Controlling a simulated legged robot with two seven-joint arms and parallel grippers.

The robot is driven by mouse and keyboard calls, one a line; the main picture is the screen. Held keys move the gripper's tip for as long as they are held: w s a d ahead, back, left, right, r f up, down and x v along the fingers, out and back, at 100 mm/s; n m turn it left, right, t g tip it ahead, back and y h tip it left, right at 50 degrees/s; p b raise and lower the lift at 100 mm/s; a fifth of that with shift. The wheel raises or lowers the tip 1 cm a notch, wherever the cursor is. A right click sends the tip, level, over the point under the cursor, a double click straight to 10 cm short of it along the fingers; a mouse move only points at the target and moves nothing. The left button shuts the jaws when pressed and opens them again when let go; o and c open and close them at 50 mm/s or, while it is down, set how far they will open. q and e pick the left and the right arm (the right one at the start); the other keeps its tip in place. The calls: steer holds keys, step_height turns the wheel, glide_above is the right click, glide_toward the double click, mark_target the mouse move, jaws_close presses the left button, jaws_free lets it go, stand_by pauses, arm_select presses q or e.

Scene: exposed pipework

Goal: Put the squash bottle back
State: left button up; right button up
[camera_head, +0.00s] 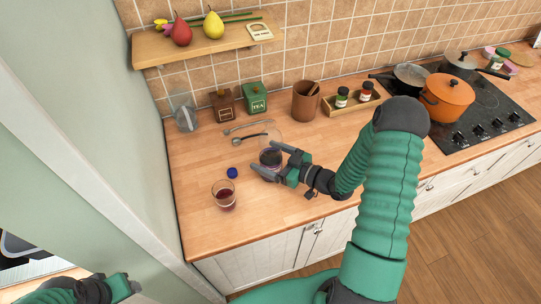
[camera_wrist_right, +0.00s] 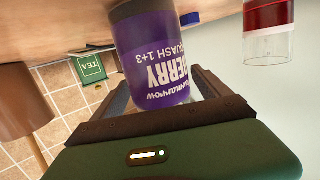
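The squash bottle (camera_head: 270,157) is dark purple and stands on the wooden counter. In the right wrist view the bottle (camera_wrist_right: 160,55) fills the space between the fingers, its purple and white label turned upside down. My right gripper (camera_head: 265,160) reaches in from the right with one finger on each side of the bottle. The fingers lie close along it; whether they press on it cannot be told. A blue cap (camera_head: 232,172) lies on the counter left of the bottle. My left gripper (camera_head: 112,290) shows only partly at the lower left, away from the counter.
A glass of red drink (camera_head: 224,195) stands near the counter's front edge. Behind are a spoon and ladle (camera_head: 250,137), a brown canister (camera_head: 222,105), a green tea tin (camera_head: 254,98), a brown pot (camera_head: 305,102) and a jar tray (camera_head: 343,108). A wall (camera_head: 100,120) bounds the left.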

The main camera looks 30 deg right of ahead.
steer(key=shift+a+r, duration=0.15)
steer(key=shift+r, duration=0.1)
steer(key=shift+s, duration=0.3)
arm_select(q)
steer(key=shift+a+f+b, duration=0.15)
steer(key=shift+f+b, duration=0.65)
arm_select(e)
steer(key=v, duration=1.1)
steer(key=shift+s+d, duration=0.2)
steer(key=shift+d, duration=0.15)
arm_select(q)
steer(key=shift+d, duration=0.3)
arm_select(e)
steer(key=shift+d, duration=0.25)
arm_select(q)
steer(key=shift+a, duration=0.2)
arm_select(e)
steer(key=shift+a, duration=0.2)
arm_select(q)
steer(key=shift+d, duration=0.1)
arm_select(e)
steer(key=shift+d, duration=0.1)
